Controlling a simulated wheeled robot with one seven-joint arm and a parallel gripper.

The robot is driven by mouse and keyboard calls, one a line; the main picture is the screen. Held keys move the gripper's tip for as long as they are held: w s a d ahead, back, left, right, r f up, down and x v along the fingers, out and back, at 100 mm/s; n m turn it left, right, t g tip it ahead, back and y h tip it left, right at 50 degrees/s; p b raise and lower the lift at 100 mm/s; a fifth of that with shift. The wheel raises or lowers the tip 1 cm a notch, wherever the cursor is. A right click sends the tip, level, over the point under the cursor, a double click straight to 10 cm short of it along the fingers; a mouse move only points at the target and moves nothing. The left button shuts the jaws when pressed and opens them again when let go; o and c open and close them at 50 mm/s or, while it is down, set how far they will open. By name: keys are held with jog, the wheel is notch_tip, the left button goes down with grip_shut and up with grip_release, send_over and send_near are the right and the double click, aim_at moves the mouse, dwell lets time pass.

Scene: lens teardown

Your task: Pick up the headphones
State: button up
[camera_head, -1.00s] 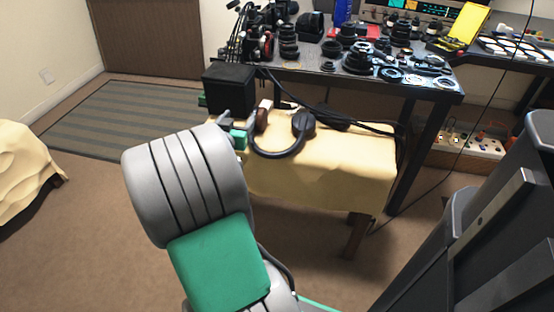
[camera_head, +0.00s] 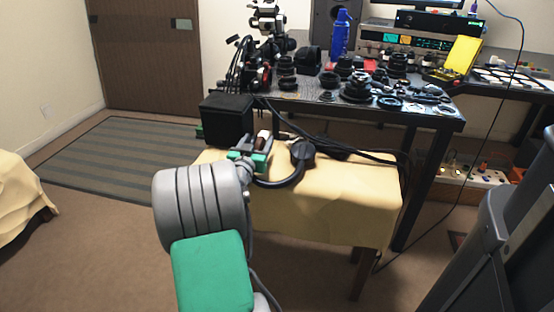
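The headphones lie on a cloth-covered stand, with one dark round ear cup (camera_head: 302,154) on the right and a black band (camera_head: 283,183) curving toward the front. The other, brownish ear cup (camera_head: 263,139) is at the left. My gripper (camera_head: 256,146), grey with green parts, is at this left ear cup, with its fingers spread apart. The fingers partly hide the cup and the near left part of the band. Whether they touch the cup cannot be told.
A black box (camera_head: 226,119) stands close behind and left of my gripper. Black cables (camera_head: 370,153) run right of the headphones. A dark workbench (camera_head: 436,118) crowded with lens parts stands behind. The front of the beige cloth (camera_head: 335,215) is clear.

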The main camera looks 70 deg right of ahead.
grip_shut()
dwell(0.4)
